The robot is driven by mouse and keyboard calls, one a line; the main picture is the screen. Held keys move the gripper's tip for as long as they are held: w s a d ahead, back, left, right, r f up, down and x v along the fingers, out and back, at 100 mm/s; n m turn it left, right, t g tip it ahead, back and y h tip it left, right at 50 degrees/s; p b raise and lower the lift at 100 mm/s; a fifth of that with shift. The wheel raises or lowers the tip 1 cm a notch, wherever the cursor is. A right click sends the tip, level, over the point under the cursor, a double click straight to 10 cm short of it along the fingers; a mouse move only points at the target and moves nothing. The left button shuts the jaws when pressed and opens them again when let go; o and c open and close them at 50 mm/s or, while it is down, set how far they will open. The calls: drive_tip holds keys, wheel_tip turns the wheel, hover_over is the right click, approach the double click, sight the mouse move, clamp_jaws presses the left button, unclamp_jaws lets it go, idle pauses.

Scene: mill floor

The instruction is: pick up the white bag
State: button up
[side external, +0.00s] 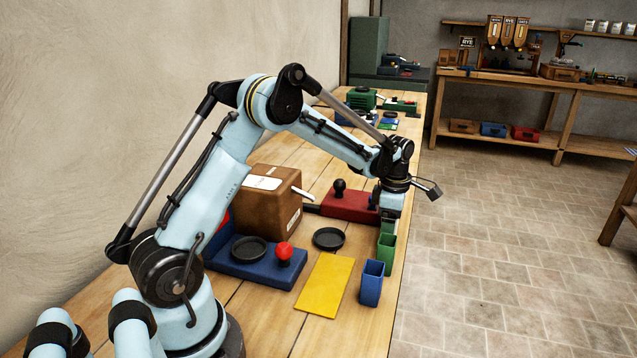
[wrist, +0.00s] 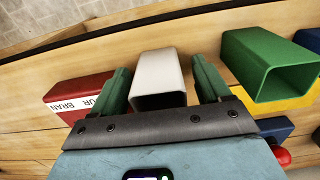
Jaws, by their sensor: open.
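The white thing (wrist: 157,80) in the wrist view looks like an open-ended, square-sided bag or sleeve. It lies between the two green fingers of my gripper (wrist: 161,64), with a narrow gap on each side. My gripper is open, and I cannot tell how far its fingertips are above or around the white thing. In the side view my gripper (side external: 389,222) points down near the right edge of the bench, and the white thing is hidden there.
A green open container (wrist: 268,66) stands close to the right finger in the wrist view. A red block labelled BRAN (wrist: 78,95) is close to the left finger. A blue container (side external: 372,284), yellow mat (side external: 325,286) and brown box (side external: 266,208) share the bench.

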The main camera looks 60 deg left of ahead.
drive_tip(key=shift+f, duration=0.3)
drive_tip(key=c, duration=1.1)
drive_tip(key=shift+r, duration=0.1)
